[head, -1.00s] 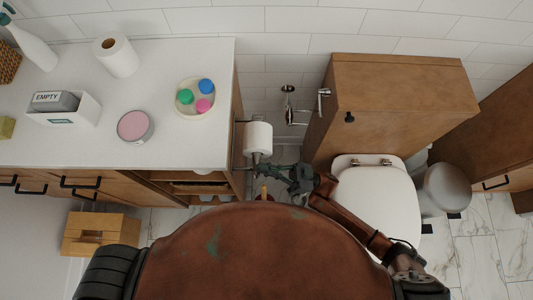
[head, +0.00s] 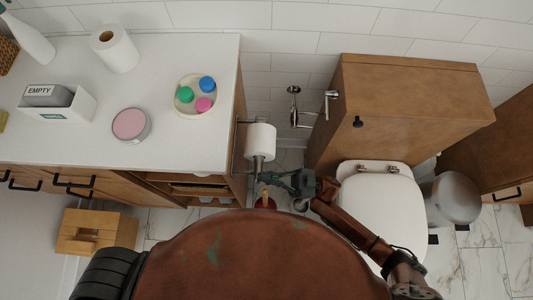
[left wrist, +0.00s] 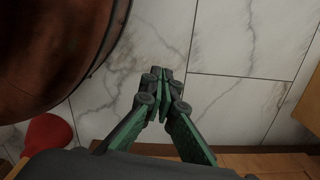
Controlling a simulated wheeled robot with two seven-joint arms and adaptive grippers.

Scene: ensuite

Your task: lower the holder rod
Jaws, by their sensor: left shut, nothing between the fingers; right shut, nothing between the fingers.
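The paper holder (head: 237,137) is on the right side of the wooden cabinet, with a white toilet roll (head: 261,138) on it. A grey rod end (head: 258,164) shows below the roll; its exact tilt is hard to tell. My right gripper (head: 264,178) is shut and empty, just below and right of the rod end; I cannot tell whether they touch. My left gripper (left wrist: 163,85) is shut and empty above the marble floor in the left wrist view. It is not visible in the head view.
A red plunger (head: 266,202) with a wooden handle stands below the right gripper. The toilet (head: 378,205) is to the right, a grey bin (head: 452,199) beyond it. The counter (head: 185,140) is at left. A wooden step stool (head: 92,232) stands on the floor.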

